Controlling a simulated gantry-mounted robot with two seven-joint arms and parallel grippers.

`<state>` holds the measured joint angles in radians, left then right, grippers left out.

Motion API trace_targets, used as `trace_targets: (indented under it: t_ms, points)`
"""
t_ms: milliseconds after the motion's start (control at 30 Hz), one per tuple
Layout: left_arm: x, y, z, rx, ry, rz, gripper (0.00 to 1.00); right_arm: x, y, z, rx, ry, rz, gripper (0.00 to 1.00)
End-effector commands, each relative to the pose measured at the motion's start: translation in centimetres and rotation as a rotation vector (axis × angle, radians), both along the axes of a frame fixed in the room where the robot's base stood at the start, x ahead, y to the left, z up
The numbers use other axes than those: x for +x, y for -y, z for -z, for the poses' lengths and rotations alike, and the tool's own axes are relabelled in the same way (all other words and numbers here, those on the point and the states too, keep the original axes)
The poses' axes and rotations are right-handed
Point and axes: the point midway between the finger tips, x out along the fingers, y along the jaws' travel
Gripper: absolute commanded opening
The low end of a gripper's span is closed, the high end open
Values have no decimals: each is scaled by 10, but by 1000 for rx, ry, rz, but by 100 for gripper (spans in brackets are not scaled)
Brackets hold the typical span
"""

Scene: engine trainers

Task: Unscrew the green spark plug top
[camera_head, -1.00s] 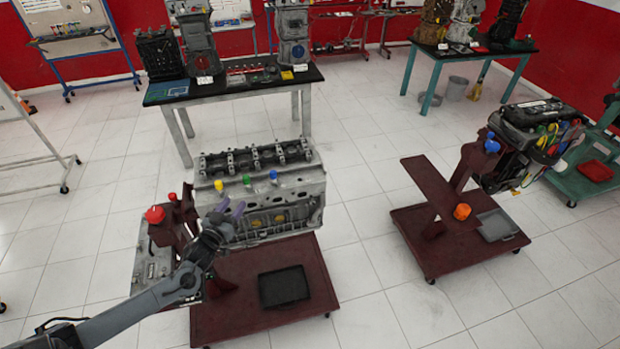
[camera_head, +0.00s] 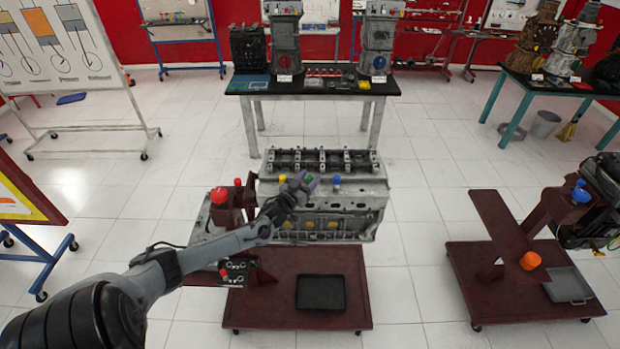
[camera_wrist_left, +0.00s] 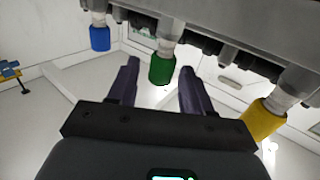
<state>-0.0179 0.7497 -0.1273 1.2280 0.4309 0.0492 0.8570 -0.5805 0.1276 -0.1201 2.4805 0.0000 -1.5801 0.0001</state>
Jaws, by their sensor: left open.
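The engine block (camera_head: 335,205) stands on a dark red stand, with yellow (camera_head: 282,179) and blue (camera_head: 337,181) spark plug tops on its near side. My left gripper (camera_head: 308,181) is at the green top between them and largely hides it in the head view. In the left wrist view the green spark plug top (camera_wrist_left: 161,70) sits on its plug between the two open, dark fingers of my left gripper (camera_wrist_left: 160,66), with a gap visible on each side. The blue top (camera_wrist_left: 100,38) and yellow top (camera_wrist_left: 262,120) show to either side. My right gripper is not in view.
A red knob (camera_head: 219,195) is on the stand left of the engine. A black tray (camera_head: 321,292) lies on the stand's base. A second red stand (camera_head: 510,225) with an orange knob (camera_head: 530,260) is at the right. A table (camera_head: 310,88) with engine parts is behind.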

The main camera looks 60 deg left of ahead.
Motion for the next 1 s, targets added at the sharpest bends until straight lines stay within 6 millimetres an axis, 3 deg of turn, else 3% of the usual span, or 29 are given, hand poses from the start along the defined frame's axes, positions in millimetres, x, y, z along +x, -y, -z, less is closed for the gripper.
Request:
trace_targets:
  t_ms: [500, 833, 1000]
  points:
    - [10, -4, 0, 0, -1, 1, 50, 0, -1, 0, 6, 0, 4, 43]
    - [9, -4, 0, 0, -1, 0, 1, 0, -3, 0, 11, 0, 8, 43]
    - [10, -3, 0, -1, -1, -6, 0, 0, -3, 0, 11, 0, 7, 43]
